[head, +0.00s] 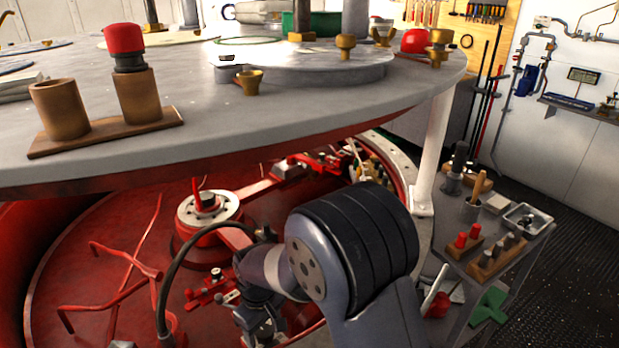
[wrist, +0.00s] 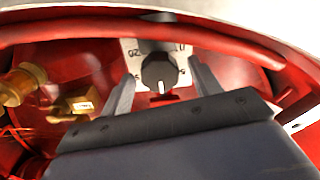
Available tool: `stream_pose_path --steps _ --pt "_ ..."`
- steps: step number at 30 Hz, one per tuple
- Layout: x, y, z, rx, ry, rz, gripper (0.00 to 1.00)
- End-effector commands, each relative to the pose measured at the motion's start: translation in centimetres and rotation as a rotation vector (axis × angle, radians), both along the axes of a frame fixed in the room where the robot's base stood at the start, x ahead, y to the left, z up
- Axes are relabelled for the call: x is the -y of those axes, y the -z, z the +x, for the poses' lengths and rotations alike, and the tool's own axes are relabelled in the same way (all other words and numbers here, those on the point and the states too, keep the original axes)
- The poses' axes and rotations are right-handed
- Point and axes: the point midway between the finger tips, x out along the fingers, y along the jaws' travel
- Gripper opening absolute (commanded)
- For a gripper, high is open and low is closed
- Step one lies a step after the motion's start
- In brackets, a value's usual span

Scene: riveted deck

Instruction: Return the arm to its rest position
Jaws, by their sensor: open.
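My gripper (wrist: 162,70) is open in the wrist view, with one grey finger on each side of a black knob (wrist: 160,72). A gap shows between each finger and the knob, and nothing is held. The knob has a white pointer mark and sits on a pale marked plate (wrist: 130,46) inside the red well. In the head view my arm (head: 350,250) reaches down below the grey deck into the red well. The fingers cannot be made out clearly there.
The grey round deck (head: 220,110) overhangs the red well (head: 110,270). A red bent-pipe handle (head: 130,262) and a round hub (head: 208,207) are left of my arm. A white post (head: 436,150) and a tool cart (head: 505,240) stand at right. Brass fittings (wrist: 22,85) lie left in the wrist view.

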Motion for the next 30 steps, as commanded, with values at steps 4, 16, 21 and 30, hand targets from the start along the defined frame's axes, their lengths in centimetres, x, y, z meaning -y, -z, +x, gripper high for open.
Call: stream_pose_path --steps 4,16,21,30 --pt "0.0 0.0 0.0 0.000 -0.089 -0.001 0.59" --pt "0.0 0.0 0.0 0.000 -0.162 0.000 0.59" --pt "0.0 0.0 0.0 0.000 -0.160 0.000 0.59" --pt "1.3 -1.2 1.1 0.031 -0.071 0.016 0.59"
